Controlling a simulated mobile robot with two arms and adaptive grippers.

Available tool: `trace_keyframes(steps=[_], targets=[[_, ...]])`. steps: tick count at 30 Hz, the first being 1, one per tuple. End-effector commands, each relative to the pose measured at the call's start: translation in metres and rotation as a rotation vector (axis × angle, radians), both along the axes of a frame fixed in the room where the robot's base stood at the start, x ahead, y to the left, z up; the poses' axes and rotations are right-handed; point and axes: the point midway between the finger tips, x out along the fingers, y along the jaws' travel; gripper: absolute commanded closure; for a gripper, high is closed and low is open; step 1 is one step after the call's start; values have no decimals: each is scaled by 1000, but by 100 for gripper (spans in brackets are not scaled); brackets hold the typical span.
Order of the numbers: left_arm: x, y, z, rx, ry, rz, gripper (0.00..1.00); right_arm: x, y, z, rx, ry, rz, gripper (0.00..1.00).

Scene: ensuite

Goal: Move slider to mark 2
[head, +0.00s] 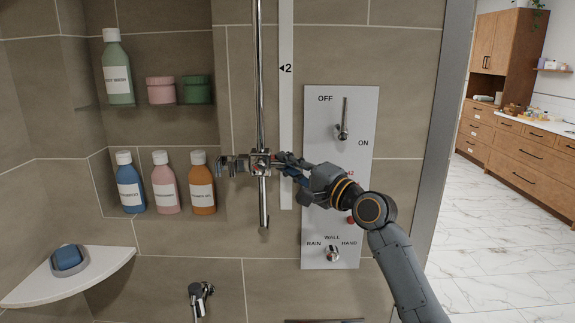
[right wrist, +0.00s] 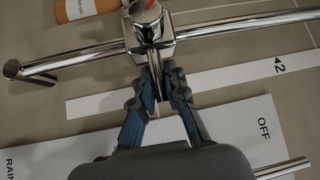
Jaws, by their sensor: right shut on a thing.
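The chrome slider (head: 262,163) sits on a vertical chrome rail (head: 260,95) on the shower wall. It stands clearly below mark 2 (head: 286,68), which is printed on a white strip (head: 287,120) just right of the rail. My right gripper (head: 283,162) comes in from the right and is shut on the slider's right side. The right wrist view shows the fingers (right wrist: 163,90) closed at the slider (right wrist: 150,35), with mark 2 (right wrist: 280,66) off to the right. My left gripper is not in view.
A control panel (head: 318,105) with OFF/ON lever (head: 342,130) and a RAIN/WALL/HAND knob (head: 332,253) is behind my right arm. Bottles and jars stand on niche shelves at left. A corner shelf (head: 100,270) holds a blue item. A wall fitting (head: 200,292) sits below.

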Motion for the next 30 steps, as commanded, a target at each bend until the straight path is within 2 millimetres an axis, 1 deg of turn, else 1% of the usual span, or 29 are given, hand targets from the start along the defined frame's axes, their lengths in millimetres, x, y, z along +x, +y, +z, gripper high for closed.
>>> trace_keyframes(steps=[5,8,11,17,27,30], targets=[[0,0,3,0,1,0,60,0,0,3,-1,1,0,100],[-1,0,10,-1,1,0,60,0,0,12,1,-1,0,100],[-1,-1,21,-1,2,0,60,0,-1,27,2,-5,-1,100],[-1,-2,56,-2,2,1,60,0,-1,72,8,-13,-4,100],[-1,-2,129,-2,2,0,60,0,-2,165,9,-14,-4,100],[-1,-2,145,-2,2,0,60,0,-2,185,8,-13,-4,100]])
